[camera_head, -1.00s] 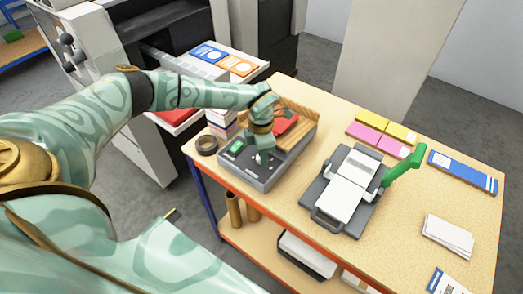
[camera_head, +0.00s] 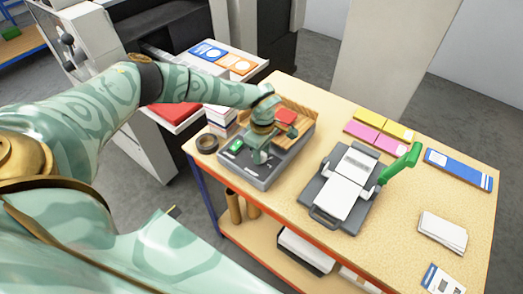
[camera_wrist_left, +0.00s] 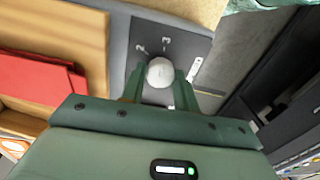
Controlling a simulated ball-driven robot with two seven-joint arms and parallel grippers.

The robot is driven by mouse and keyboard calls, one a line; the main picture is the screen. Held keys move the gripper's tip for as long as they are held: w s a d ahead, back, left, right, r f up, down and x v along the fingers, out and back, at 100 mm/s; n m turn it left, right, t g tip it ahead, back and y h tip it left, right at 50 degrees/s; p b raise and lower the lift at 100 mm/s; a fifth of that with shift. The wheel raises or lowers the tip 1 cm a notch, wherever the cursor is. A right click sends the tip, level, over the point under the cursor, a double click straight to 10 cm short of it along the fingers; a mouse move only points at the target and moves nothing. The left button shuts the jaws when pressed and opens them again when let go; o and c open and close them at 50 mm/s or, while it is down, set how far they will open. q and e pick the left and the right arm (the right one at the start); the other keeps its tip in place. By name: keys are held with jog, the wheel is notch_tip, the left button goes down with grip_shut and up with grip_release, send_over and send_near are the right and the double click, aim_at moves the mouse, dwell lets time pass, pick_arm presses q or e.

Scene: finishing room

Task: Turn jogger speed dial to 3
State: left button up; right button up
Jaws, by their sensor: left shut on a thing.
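The jogger (camera_head: 257,178) is a grey machine with a wooden-walled tray at the table's left end; a red stack (camera_head: 285,116) lies in the tray. My left gripper (camera_head: 262,157) points down at its front control panel. In the left wrist view the speed dial (camera_wrist_left: 160,72) is a round pale knob between the two green fingers of my left gripper (camera_wrist_left: 160,84), which is shut on it. The numerals 2 and 3 show on the dark panel beyond the knob. The dial's pointer cannot be made out, and other numerals are hidden. My right gripper is out of view.
A green-lit display (camera_head: 236,146) is left of the gripper on the panel. A tape roll (camera_head: 207,144) lies left of the jogger. A grey device with a green lever (camera_head: 400,165) stands to the right. Coloured pads (camera_head: 362,137) lie behind it.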

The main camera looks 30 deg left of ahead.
aim_at(263, 153)
pick_arm(q)
jog(key=shift+w+r+m, duration=0.1)
jog(key=shift+m, duration=0.8)
jog(key=o, duration=1)
jog(key=shift+c, duration=0.2)
notch_tip(263, 153, up, 16)
jog(key=shift+w, duration=0.3)
jog(key=shift+r, duration=0.1)
